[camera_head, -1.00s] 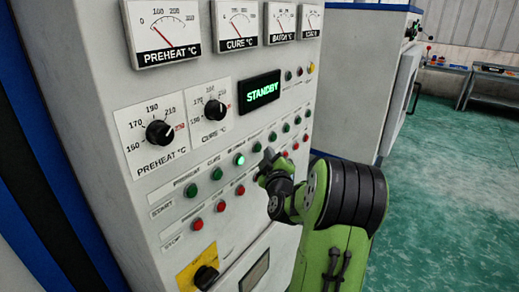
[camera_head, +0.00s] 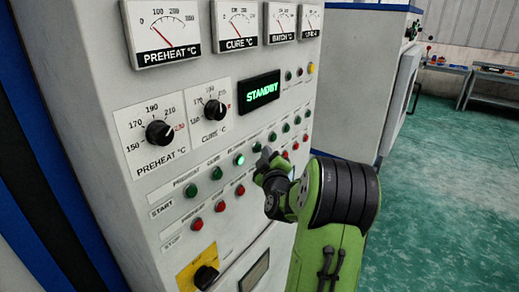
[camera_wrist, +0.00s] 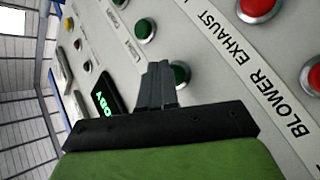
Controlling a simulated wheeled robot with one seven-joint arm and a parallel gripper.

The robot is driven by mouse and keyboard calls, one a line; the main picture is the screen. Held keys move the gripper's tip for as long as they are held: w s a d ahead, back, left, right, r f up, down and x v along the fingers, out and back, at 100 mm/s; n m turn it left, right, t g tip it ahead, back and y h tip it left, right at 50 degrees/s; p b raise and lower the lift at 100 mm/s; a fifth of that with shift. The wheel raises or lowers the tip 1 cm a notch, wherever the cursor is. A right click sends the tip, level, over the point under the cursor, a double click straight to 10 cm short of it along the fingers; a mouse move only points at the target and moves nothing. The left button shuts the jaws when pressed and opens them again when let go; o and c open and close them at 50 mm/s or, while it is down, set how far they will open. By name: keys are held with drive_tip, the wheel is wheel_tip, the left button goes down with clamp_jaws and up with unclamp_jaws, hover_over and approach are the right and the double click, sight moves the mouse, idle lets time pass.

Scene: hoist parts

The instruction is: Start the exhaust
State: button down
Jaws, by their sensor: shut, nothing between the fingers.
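The grey control panel (camera_head: 150,95) has a row of green start buttons above a row of red stop buttons. The third start button (camera_head: 239,160), near the BLOWER label, is lit bright green. My gripper (camera_head: 264,157) is shut and empty, with its tips just below and right of the fourth, unlit green button (camera_head: 257,147). In the wrist view the shut fingers (camera_wrist: 160,66) partly cover a dark green button (camera_wrist: 180,74), in line with the EXHAUST label (camera_wrist: 228,42). I cannot tell whether the fingertips touch it.
The display (camera_head: 259,91) reads STANDBY. Red stop buttons (camera_head: 197,224) sit close below the start row, and another green button (camera_wrist: 145,30) is beside the fingers. Black knobs (camera_head: 159,132) and a yellow-plated switch (camera_head: 205,276) protrude. Open green floor lies to the right.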

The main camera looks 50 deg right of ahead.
drive_tip(key=shift+w, duration=0.5)
idle(0.5)
drive_tip(key=shift+s, duration=0.1)
drive_tip(key=shift+s+b, duration=0.8)
drive_tip(key=shift+b, duration=0.4)
drive_tip(key=s+b, duration=0.1)
drive_tip(key=b, duration=0.1)
drive_tip(key=s+b, duration=0.3)
drive_tip(key=s, duration=0.1)
drive_tip(key=shift+d+b, duration=0.25)
drive_tip(key=shift+b, duration=0.15)
